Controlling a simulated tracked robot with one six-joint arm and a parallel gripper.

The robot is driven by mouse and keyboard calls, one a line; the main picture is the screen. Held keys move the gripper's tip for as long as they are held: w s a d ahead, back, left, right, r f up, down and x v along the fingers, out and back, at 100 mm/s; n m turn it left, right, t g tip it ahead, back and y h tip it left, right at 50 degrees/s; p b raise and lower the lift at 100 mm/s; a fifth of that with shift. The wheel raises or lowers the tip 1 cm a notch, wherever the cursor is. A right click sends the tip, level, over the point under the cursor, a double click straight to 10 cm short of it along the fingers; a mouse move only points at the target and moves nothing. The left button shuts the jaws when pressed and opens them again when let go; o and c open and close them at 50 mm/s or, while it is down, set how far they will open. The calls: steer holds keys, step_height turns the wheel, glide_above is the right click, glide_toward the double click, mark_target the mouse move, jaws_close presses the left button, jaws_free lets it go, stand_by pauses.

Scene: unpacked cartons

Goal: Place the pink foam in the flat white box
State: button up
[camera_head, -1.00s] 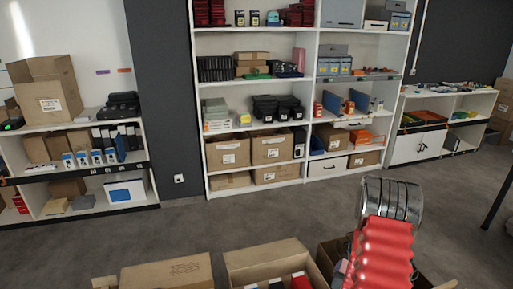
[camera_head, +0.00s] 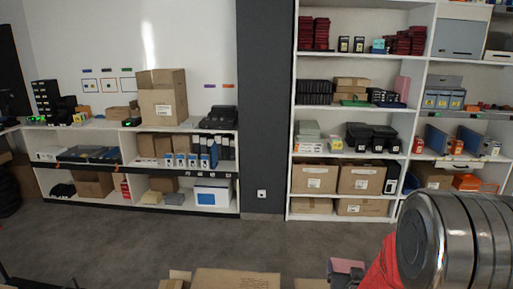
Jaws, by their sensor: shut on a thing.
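A small pink block (camera_head: 347,266), which looks like the pink foam, shows at the bottom right, left of my red and metal arm. My gripper (camera_head: 342,278) is at the lower edge there, mostly cut off and hidden. It appears shut on the pink foam. A white box with a blue front (camera_head: 212,194) stands on the lower left shelf. A flatter white box (camera_head: 50,153) lies further left on the middle shelf. I cannot tell which is the flat white box. Both are far from my gripper.
Open cardboard cartons (camera_head: 235,279) stand at the bottom edge, close in front of me. A low shelf unit (camera_head: 130,128) is on the left, and a tall white shelf unit (camera_head: 293,130) is on the right. The grey floor (camera_head: 150,240) between is clear.

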steer(key=w+a+r+n+y, duration=0.1)
steer(key=a+r, duration=0.2)
steer(key=a, duration=0.4)
steer(key=w+a+r+n+y, duration=0.1)
steer(key=a+r+y, duration=0.1)
steer(key=a+r, duration=0.2)
steer(key=a, duration=0.3)
steer(key=shift+n, duration=0.4)
steer(key=shift+r, duration=0.1)
steer(key=shift+s, duration=0.85)
steer(key=shift+s, duration=0.15)
